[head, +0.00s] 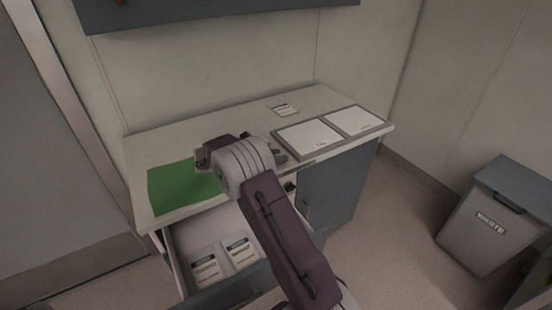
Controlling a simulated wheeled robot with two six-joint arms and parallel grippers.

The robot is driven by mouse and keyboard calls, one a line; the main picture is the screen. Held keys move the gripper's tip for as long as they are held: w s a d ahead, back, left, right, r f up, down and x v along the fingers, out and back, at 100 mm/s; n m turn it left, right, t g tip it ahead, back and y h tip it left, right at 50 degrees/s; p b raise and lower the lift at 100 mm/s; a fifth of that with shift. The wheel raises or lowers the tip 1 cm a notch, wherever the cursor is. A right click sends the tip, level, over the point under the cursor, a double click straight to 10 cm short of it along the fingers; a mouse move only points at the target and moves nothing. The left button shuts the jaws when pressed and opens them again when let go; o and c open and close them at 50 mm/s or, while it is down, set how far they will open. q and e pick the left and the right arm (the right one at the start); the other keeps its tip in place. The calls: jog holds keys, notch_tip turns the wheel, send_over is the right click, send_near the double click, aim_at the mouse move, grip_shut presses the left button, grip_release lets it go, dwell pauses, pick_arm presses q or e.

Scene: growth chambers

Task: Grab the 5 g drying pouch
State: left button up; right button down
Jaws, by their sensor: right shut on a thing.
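My right gripper (208,156) is over the worktop, close to the right edge of the green mat (168,188). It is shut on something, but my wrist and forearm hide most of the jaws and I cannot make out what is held. Two white pouches with printed labels lie side by side in the open drawer, a left one (206,268) and a right one (240,253). A small white labelled packet (284,109) lies at the back of the worktop. The print is too small to read for a 5 g mark. My left gripper is not in view.
Two grey-rimmed white trays, a left one (309,137) and a right one (354,120), lie on the right of the worktop (190,136). The open drawer (182,238) juts out below the front edge. A grey waste bin (487,232) stands at right. A shelf hangs above.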

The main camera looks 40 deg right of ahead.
jog(key=r, duration=0.3)
jog(key=r+p, duration=0.1)
jog(key=shift+s+d+r, duration=0.2)
jog(key=shift+d, duration=0.1)
jog(key=s+d+r+p, duration=0.1)
jog(key=s+d+r, duration=0.5)
jog(key=d, duration=0.2)
jog(key=shift+s+d, duration=0.3)
jog(key=shift+d, duration=0.05)
